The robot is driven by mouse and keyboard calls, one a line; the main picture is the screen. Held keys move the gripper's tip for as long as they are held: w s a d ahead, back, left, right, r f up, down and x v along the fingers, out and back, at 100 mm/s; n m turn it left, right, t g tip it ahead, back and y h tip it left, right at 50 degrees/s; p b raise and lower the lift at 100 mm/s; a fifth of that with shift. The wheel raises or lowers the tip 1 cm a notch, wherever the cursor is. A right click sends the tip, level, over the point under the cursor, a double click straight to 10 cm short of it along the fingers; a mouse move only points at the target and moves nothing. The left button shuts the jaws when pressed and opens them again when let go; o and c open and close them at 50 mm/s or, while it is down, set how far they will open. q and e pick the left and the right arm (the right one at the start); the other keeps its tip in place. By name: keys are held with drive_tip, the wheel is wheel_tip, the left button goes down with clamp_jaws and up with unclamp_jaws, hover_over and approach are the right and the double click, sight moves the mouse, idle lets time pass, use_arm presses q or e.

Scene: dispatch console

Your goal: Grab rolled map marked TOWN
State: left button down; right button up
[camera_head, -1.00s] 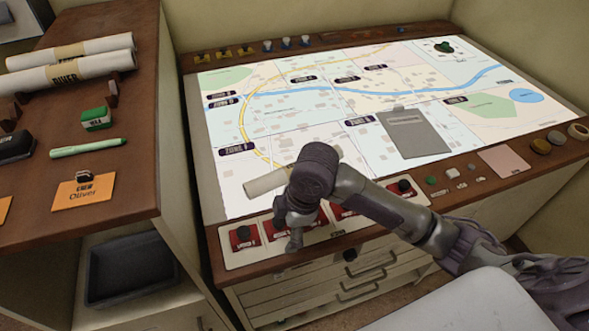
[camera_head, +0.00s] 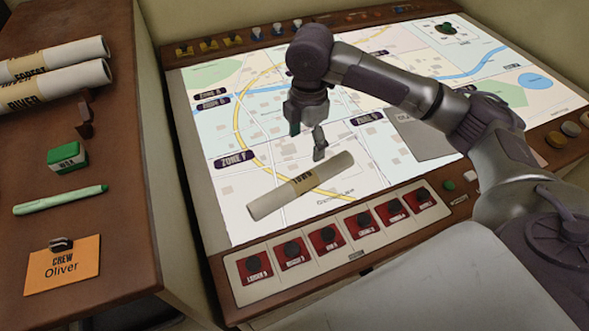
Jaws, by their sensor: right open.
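The rolled map marked TOWN (camera_head: 324,172) is a cream paper roll with a tan band. It lies at a slant on the lit map table (camera_head: 218,205), near its front edge, and shows almost whole. My right gripper (camera_head: 307,144) is open and empty. It points down above the map surface, just behind the roll in the picture and apart from it as far as I can tell. My left gripper is not in view.
Red buttons (camera_head: 327,234) line the table's front. A grey clipboard (camera_head: 425,140) is partly hidden.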

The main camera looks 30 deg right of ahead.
hover_over(304, 179)
drive_tip(key=f, duration=0.7)
drive_tip(key=shift+d+f+p, duration=0.25)
drive_tip(key=shift+f+p, duration=0.1)
drive_tip(key=shift+p, duration=0.05)
drive_tip(key=shift+w+f, duration=0.1)
drive_tip(key=shift+f, duration=0.15)
drive_tip(key=f, duration=0.1)
drive_tip(key=f+p, duration=0.1)
drive_tip(key=f, duration=0.2)
drive_tip(key=shift+a, duration=0.3)
drive_tip(key=shift+f, duration=0.6)
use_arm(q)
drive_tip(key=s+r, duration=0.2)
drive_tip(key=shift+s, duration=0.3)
use_arm(e)
drive_tip(key=c, duration=1.3)
